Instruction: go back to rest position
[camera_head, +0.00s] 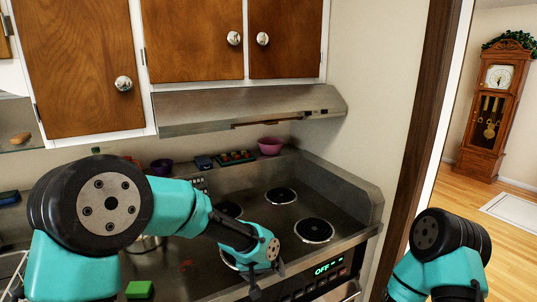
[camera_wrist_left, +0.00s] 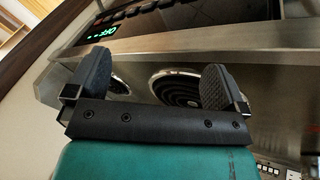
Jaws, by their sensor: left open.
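My left gripper (camera_head: 268,285) is over the front edge of the coil hob, close to the control panel (camera_head: 328,268) that reads OFF in green. In the left wrist view its two dark fingers (camera_wrist_left: 155,80) stand wide apart with nothing between them. A coil burner (camera_wrist_left: 178,88) shows behind the fingers there. The hob (camera_head: 260,213) has several round black burners, and nothing stands on those I can see clearly. My left arm hides part of the hob's left side. My right arm shows at the lower right, and its gripper is out of the picture.
A range hood (camera_head: 245,107) and wooden cabinets (camera_head: 205,40) are above the hob. A pink bowl (camera_head: 271,145) and a purple cup (camera_head: 160,167) stand at the back. A green block (camera_head: 139,290) is at the lower left. A door frame (camera_head: 418,130) is right of the hob.

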